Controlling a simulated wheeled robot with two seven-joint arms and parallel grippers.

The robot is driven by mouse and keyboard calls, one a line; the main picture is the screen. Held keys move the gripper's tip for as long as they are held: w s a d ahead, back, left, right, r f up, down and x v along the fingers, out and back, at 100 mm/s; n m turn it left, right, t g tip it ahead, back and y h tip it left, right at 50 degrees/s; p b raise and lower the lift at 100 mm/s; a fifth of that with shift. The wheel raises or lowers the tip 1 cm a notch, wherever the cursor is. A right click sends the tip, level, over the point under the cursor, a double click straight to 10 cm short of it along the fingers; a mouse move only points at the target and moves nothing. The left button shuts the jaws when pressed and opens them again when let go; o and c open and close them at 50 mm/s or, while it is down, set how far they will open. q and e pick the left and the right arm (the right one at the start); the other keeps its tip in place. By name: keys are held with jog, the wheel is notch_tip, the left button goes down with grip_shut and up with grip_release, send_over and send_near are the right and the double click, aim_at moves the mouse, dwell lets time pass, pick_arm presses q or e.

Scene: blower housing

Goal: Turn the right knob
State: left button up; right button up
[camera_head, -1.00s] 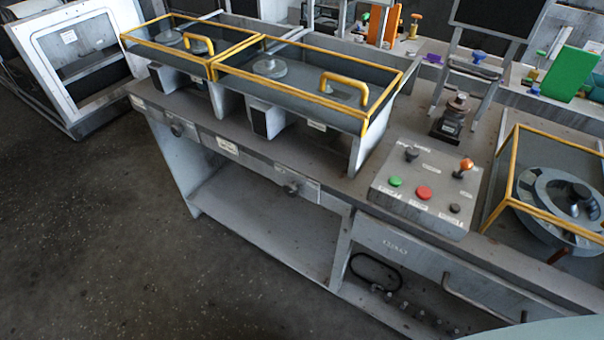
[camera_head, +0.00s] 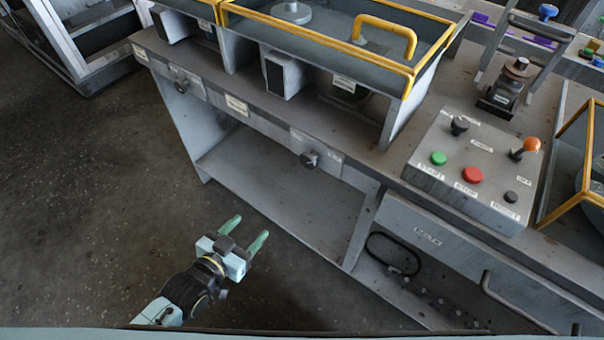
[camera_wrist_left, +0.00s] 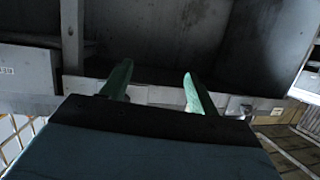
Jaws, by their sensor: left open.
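The right knob (camera_head: 310,159) is a dark round knob on a light plate on the bench's front rail. The left knob (camera_head: 181,86) is a similar dark knob farther left on the same rail. My left gripper (camera_head: 253,225), with two green fingers, is open and empty. It is in front of the bench, below and left of the right knob in the head view, and apart from it. The fingers also show in the left wrist view (camera_wrist_left: 158,70), pointing at the bench front. The right knob cannot be made out there. My right gripper is not in view.
A control panel (camera_head: 487,148) with green and red buttons and an orange-tipped lever sits on the bench top. Yellow-framed housings (camera_head: 330,50) stand behind the rail. A drawer (camera_head: 470,265) with a bar handle is at the right. The floor (camera_head: 110,200) at left is clear.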

aim_at(306, 162)
pick_arm(q)
jog(key=d+r+m+t+h+b, duration=0.2)
jog(key=d+r+h, duration=0.3)
jog(key=r, duration=0.7)
jog(key=shift+y, duration=0.6)
jog(key=x, duration=0.4)
jog(key=b+x, duration=0.1)
jog(key=x, duration=0.7)
jog(key=shift+s+d+f+b, duration=0.1)
jog(key=shift+d+f+b, duration=0.15)
jog(key=shift+b, duration=0.05)
jog(key=shift+w+d, duration=0.3)
jog(key=shift+w, duration=0.1)
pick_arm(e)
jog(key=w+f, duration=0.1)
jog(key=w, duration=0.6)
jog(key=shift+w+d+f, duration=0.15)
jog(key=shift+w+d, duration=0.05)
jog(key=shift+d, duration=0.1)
pick_arm(q)
jog(key=c, duration=1)
jog(key=shift+o, duration=0.2)
jog(key=shift+n, duration=0.3)
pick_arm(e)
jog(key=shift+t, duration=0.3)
